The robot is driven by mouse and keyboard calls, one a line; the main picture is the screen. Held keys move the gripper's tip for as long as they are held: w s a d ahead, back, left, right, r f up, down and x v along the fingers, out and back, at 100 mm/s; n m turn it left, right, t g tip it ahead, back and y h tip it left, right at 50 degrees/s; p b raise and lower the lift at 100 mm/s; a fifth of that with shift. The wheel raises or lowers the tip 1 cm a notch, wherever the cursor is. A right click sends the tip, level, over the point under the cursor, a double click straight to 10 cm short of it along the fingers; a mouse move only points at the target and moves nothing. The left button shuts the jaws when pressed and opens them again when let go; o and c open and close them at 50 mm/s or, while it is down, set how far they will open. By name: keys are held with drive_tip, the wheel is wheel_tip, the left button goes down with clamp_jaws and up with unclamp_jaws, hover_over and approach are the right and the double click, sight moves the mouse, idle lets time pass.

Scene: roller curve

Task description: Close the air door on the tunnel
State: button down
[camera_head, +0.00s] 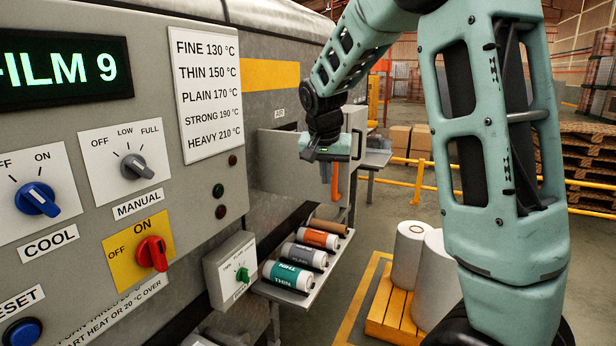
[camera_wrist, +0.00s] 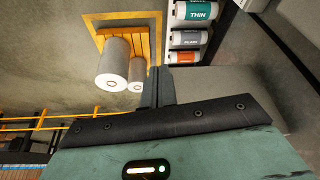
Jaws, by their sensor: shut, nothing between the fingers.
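The tunnel (camera_head: 270,45) is the long grey metal housing on the left in the head view. A small AIR label (camera_head: 279,113) is on its side, above a pale grey panel (camera_head: 278,165) that looks like the air door. My gripper (camera_head: 329,174) is in front of the tunnel, at the right side of this panel, pointing down. Its fingers are together and empty, and they also show in the wrist view (camera_wrist: 156,87). My wrist hides part of the panel's right side, and I cannot tell whether the fingers touch it or how far it stands open.
A control panel with knobs (camera_head: 151,253) fills the left. A shelf (camera_head: 318,275) with several film rolls stands below the gripper. White rolls (camera_head: 408,250) stand on a yellow pallet (camera_head: 393,318) on the floor. A yellow rail (camera_head: 418,183) runs behind.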

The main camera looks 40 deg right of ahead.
sight(333, 193)
drive_tip(key=shift+w+d+f+p, duration=0.8)
drive_tip(key=shift+d+f, duration=0.45)
drive_tip(key=shift+f, duration=0.2)
drive_tip(key=shift+w+d+f+p, duration=0.8)
drive_tip(key=shift+d+f, duration=0.45)
drive_tip(key=shift+f, duration=0.25)
drive_tip(key=shift+w+d+f+p, duration=0.7)
drive_tip(key=shift+d+f+p, duration=0.2)
drive_tip(key=shift+d+f, duration=0.45)
drive_tip(key=shift+a+f, duration=0.1)
